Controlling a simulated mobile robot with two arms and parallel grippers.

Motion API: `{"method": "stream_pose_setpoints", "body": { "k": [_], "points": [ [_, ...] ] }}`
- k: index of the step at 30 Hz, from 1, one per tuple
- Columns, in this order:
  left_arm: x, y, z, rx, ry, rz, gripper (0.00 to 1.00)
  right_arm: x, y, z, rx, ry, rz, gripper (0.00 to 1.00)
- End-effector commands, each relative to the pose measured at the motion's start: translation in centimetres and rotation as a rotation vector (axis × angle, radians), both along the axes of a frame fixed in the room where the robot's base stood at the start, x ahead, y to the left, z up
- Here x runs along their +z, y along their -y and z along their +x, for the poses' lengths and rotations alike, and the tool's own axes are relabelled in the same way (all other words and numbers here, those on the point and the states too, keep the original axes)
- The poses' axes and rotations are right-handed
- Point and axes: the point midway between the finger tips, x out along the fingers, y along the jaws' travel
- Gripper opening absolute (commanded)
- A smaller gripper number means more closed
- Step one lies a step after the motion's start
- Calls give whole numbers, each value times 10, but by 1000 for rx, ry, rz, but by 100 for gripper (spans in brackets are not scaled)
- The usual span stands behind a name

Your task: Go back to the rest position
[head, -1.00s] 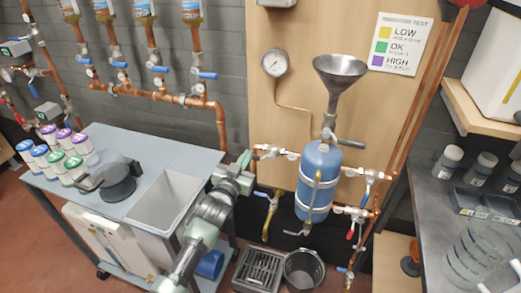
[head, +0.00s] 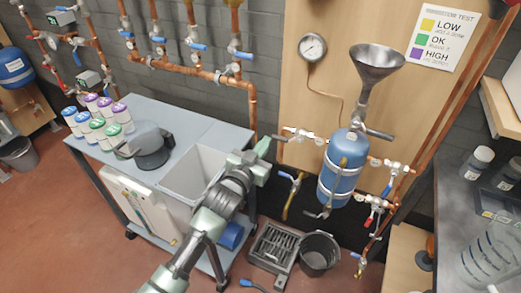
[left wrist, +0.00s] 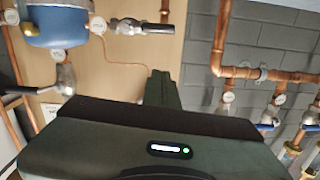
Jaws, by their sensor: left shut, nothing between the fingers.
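My left gripper (head: 262,148) shows in the head view, its arm coming up from the bottom left. It is shut and empty, in front of the wooden panel's left edge, just left of the valve on the blue tank's (head: 341,167) pipe. In the left wrist view, the dark gripper body (left wrist: 160,145) fills the bottom, and the underside of the blue tank (left wrist: 58,25) is at the top left. My right gripper is in neither view.
A grey cart (head: 184,118) with colored-lid bottles (head: 100,117), a dark pot (head: 150,147) and a bin (head: 192,172) stands left of my arm. A black bucket (head: 318,254) and a slatted tray (head: 273,249) are on the floor. A metal funnel (head: 376,62) tops the tank. Open floor lies at the left.

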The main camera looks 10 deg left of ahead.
Motion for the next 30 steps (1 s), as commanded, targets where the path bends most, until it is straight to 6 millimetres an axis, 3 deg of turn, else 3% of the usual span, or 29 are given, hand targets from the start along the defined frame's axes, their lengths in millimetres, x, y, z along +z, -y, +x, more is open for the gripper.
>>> {"method": "stream_pose_setpoints", "body": {
  "k": [6,12,14,16,20,23,26,30],
  "points": [
    [1,-8,-25,0,1,-1,0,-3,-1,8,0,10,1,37],
    [1,-9,-30,0,-2,0,0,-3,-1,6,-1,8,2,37],
    [-6,-11,-30,3,-15,3,0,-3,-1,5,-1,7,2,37],
    [-27,-14,-31,11,-49,11,0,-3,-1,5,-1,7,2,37],
    [-100,-27,-42,35,-176,43,0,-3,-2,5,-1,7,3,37],
    [-172,-42,-64,57,-305,72,0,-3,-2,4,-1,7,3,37],
    [-242,-57,-95,78,-433,102,0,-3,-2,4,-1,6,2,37],
    [-331,-78,-153,102,-611,142,0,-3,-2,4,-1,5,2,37]
  ]
}}
